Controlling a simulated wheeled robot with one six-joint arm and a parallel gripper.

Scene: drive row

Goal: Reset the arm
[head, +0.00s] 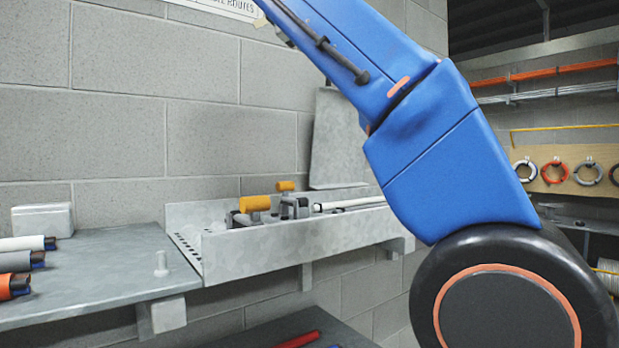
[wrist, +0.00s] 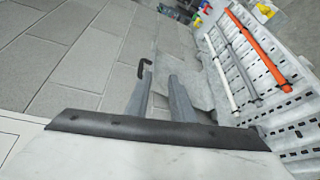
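My blue arm (head: 440,150) rises from the lower right and runs up and out of the top of the head view. My gripper's fingertips are not clearly seen there. In the wrist view my gripper (wrist: 161,74) shows two grey fingers with a gap between them, and nothing is seen held. A dark hook-shaped piece (wrist: 143,66) shows by the tip of the left finger; I cannot tell whether it touches. The block wall (wrist: 85,50) fills the left of that view.
A metal tray (head: 310,248) on the wall holds yellow-handled clamps (head: 255,203). A grey shelf (head: 90,275) at left carries cable ends (head: 22,262), a peg (head: 161,264) and a pale box (head: 42,219). In the wrist view, white, grey and orange cables (wrist: 256,50) lie along a slotted tray.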

